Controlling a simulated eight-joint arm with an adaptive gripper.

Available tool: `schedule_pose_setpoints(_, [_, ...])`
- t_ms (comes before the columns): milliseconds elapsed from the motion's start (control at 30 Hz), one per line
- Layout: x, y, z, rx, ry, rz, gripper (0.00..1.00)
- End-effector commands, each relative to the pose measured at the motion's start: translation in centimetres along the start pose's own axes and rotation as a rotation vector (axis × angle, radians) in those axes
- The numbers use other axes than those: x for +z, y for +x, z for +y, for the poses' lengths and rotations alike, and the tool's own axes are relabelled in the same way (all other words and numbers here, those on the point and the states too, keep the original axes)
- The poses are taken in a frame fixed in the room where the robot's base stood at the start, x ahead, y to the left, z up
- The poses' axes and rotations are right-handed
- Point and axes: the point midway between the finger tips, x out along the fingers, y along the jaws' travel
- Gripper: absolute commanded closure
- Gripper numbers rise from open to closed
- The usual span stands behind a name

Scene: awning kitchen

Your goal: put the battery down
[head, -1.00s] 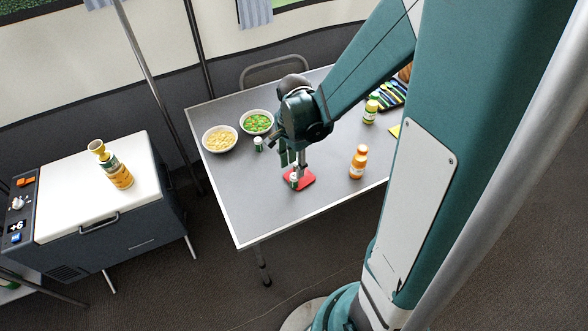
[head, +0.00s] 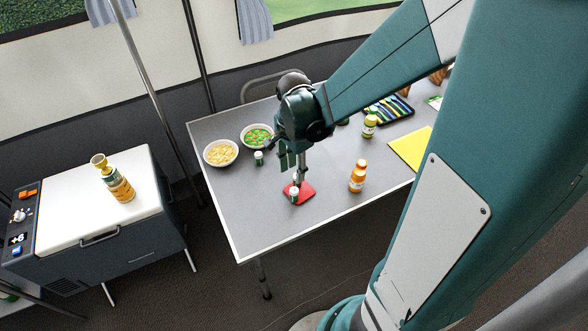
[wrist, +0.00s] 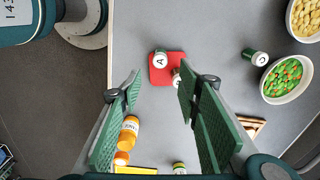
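A small green-and-white battery (head: 294,195) stands on the red mat (head: 307,190) on the grey table. In the wrist view its white top marked "A" (wrist: 160,60) faces me on the red mat (wrist: 157,77). A second small item (wrist: 176,74) on the mat is partly hidden by my right finger; I cannot tell what it is. Another green-and-white battery (head: 258,158) stands by the bowls and shows in the wrist view (wrist: 258,57). My gripper (head: 287,166) is above the mat. Its fingers (wrist: 160,83) are apart and I see nothing held between them.
Bowls of yellow food (head: 221,153) and green food (head: 256,136) are at the table's left back. A white-topped cooler (head: 75,205) stands left. The table's front left is clear.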

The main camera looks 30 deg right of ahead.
Motion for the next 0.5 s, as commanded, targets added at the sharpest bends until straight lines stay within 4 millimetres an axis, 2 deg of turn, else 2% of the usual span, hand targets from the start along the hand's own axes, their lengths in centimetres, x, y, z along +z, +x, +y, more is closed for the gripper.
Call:
schedule_pose_setpoints(333, [0.05,-0.14,0.04,-0.003,-0.007,0.001,0.66])
schedule_pose_setpoints(500, [0.33,-0.94,0.24,-0.019,-0.047,0.006,0.66])
